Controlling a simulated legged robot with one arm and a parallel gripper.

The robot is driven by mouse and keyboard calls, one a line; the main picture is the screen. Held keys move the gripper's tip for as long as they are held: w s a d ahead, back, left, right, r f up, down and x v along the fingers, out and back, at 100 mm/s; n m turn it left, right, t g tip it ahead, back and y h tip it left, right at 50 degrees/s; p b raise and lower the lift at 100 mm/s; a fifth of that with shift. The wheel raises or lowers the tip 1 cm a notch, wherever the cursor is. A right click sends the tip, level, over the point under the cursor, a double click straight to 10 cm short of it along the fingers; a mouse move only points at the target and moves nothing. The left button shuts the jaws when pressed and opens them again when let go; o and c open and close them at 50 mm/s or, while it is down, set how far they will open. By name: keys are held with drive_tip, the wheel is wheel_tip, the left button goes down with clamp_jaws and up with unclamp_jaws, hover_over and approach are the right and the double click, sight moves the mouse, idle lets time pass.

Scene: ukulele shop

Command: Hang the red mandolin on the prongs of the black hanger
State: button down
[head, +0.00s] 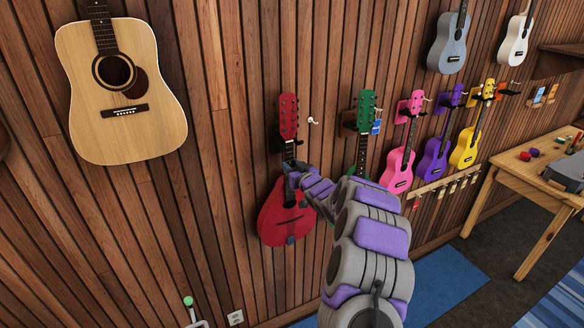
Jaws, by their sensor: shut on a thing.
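The red mandolin (283,217) is upright against the slatted wood wall in the middle of the head view, with its red headstock (289,112) at the top. My gripper (291,172) is shut on it where the neck meets the body, coming from the right. The black hanger (275,140) shows as a dark piece just below the headstock, at the neck. The neck appears to be at the prongs, but I cannot tell whether they bear its weight. My gripper and arm cover part of the neck and body.
A green instrument (364,115) hangs close on the right, partly behind my arm. Pink (400,165), purple (434,158) and yellow (468,148) ukuleles follow. A large acoustic guitar (150,135) hangs at the upper left. A small white hook (313,121) sits beside the headstock. A wooden table (520,178) stands right.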

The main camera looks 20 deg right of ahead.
drive_tip(key=shift+f, duration=0.8)
idle(0.7)
drive_tip(key=c, duration=0.9)
unclamp_jaws()
drive_tip(key=shift+c, duration=0.2)
drive_tip(key=shift+o, duration=1.4)
drive_tip(key=shift+f, duration=0.1)
drive_tip(key=shift+s, duration=0.15)
drive_tip(key=shift+s+b, duration=0.55)
drive_tip(key=shift+s, duration=0.3)
drive_tip(key=s, duration=0.2)
drive_tip(key=shift+s+d+b, duration=0.1)
drive_tip(key=shift+s+b, duration=0.2)
drive_tip(key=shift+b, duration=0.1)
